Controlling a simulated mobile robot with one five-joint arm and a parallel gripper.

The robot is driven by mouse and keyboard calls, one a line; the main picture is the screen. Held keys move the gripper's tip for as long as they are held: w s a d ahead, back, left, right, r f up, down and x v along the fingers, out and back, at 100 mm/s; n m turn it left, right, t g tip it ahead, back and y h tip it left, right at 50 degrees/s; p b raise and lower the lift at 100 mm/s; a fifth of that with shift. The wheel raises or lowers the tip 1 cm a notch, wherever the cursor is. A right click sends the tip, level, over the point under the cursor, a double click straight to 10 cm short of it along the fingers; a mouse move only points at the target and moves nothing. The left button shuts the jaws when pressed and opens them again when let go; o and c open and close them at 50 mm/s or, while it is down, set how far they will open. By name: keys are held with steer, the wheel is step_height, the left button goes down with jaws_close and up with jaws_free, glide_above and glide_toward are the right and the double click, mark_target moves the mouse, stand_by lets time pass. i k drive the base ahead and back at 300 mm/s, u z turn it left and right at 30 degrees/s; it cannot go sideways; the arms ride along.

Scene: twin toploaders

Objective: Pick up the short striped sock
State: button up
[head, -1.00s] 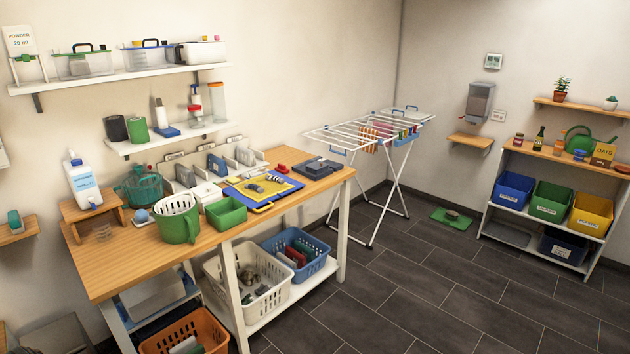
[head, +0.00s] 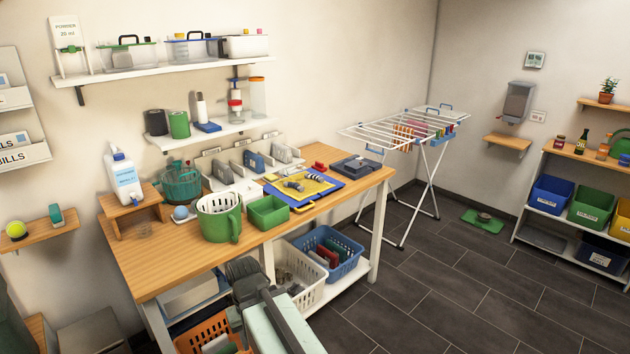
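My arm rises from the bottom edge in front of the worktop. Its dark end (head: 245,270) is low and well apart from the socks. I cannot make out its fingers or anything held.
A green tub (head: 268,212) and a green-and-white basket (head: 219,216) stand left of the mat. A dark flat box (head: 357,166) is at its right. White (head: 315,287) and blue (head: 346,265) baskets sit below.

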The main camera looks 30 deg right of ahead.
mark_target(314, 176)
steer(key=z, duration=0.1)
steer(key=i, duration=0.95)
